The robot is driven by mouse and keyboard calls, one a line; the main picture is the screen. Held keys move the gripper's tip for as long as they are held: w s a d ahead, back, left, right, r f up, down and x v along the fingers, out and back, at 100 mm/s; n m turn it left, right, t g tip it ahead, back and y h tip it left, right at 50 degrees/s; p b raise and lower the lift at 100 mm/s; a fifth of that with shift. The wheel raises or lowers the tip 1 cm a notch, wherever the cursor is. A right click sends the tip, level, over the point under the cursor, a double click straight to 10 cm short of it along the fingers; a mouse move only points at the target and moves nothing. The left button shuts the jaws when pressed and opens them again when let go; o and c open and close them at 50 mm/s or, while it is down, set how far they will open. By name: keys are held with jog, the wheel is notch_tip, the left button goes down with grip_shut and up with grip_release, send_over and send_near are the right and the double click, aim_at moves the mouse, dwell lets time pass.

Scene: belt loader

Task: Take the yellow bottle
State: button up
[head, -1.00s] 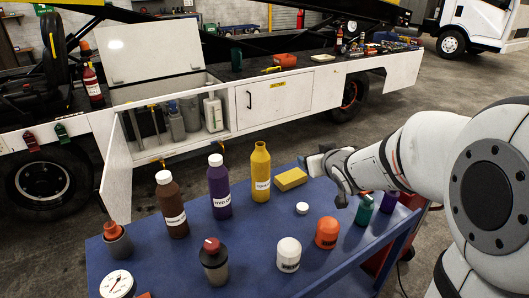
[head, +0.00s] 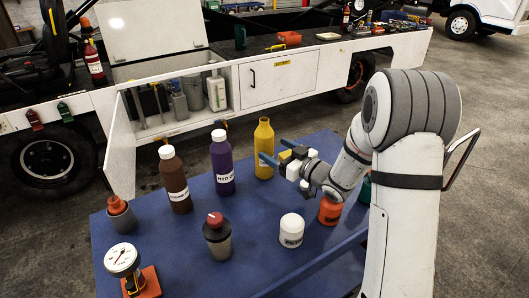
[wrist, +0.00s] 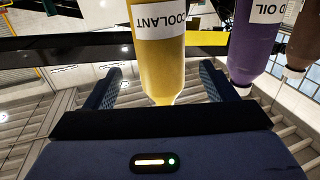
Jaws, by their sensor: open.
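The yellow bottle (head: 264,140) stands upright on the blue table (head: 265,215), at its far edge. In the wrist view the yellow bottle (wrist: 158,65) appears upside down with a COOLANT label, between my two fingers. My gripper (head: 277,152) is open and empty at the bottle's right side, with the near fingertip overlapping the bottle in the head view. I see no contact, and cannot tell how far the bottle reaches in between the fingers.
A purple bottle (head: 222,165) and a brown bottle (head: 175,182) stand left of the yellow one. A white jar (head: 291,230), an orange jar (head: 330,211), a grey red-capped container (head: 217,240) and a gauge (head: 123,262) stand nearer. The cart's open door (head: 121,150) is at left.

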aim_at(260, 141)
jog(key=p+x, duration=0.1)
jog(key=x, duration=0.6)
jog(key=shift+w+a+f, duration=0.1)
jog(key=shift+w+a, duration=0.05)
jog(key=shift+a, duration=0.05)
jog(key=c, duration=1.4)
